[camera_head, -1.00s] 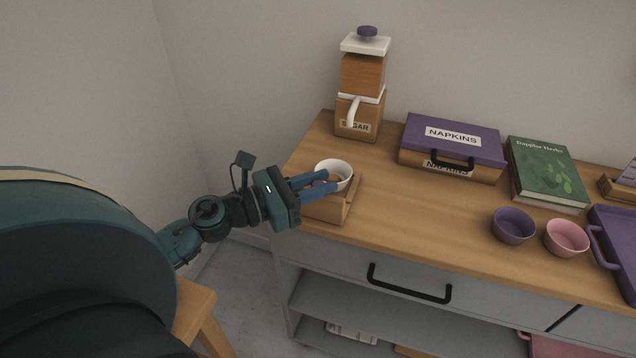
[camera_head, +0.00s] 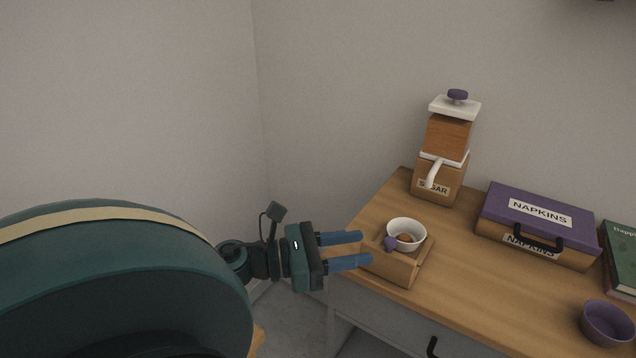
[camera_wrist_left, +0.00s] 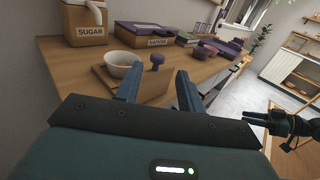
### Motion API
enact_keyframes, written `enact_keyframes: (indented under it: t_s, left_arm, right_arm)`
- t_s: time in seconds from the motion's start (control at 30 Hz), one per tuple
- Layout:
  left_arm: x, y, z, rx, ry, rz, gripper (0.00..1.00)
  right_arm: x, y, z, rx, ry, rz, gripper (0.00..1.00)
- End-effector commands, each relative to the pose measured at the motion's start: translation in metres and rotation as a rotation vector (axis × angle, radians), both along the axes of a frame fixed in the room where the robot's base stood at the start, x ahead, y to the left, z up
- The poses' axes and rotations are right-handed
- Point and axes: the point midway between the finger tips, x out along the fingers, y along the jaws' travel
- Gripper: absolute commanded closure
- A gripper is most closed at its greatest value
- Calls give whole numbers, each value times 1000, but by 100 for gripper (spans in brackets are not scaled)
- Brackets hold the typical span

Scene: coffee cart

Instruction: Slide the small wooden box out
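The small wooden box (camera_head: 391,267) sits at the near left corner of the wooden counter, close to its front edge. A white bowl (camera_head: 408,230) with something brown in it is at the box, and a purple knob (camera_head: 390,243) shows beside the bowl. In the left wrist view the box (camera_wrist_left: 152,92) is just past my fingertips, with the knob (camera_wrist_left: 157,61) between them in the picture. My left gripper (camera_head: 366,249) is open and empty, left of the box, with its fingers toward it. A dark gripper, apparently my right (camera_wrist_left: 250,118), shows small in the left wrist view; its opening is unclear.
A sugar container (camera_head: 440,178) with a white handle stands behind the box. A purple-lidded napkin box (camera_head: 540,222), a green book (camera_head: 622,262) and a purple cup (camera_head: 607,322) are to the right. The counter between box and cup is clear. A black drawer handle (camera_head: 433,346) is below.

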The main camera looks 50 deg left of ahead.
Motion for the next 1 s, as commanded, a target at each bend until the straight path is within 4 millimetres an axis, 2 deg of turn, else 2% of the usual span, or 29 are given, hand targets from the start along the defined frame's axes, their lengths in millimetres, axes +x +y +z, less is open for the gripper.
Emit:
enact_keyframes:
  t_s: [0.03,0.2,0.4,1.0]
  left_arm:
    - [-10,6,-4,-2,4,4,61]
    - [-36,22,-2,0,2,3,61]
    - [-51,31,-1,0,1,0,61]
    - [-53,32,0,1,1,-1,61]
  right_arm:
    - [1,1,-2,10,-4,-5,64]
    - [2,2,-5,33,-2,-17,64]
    - [1,1,-7,36,1,-19,64]
    - [0,1,-7,34,1,-16,64]
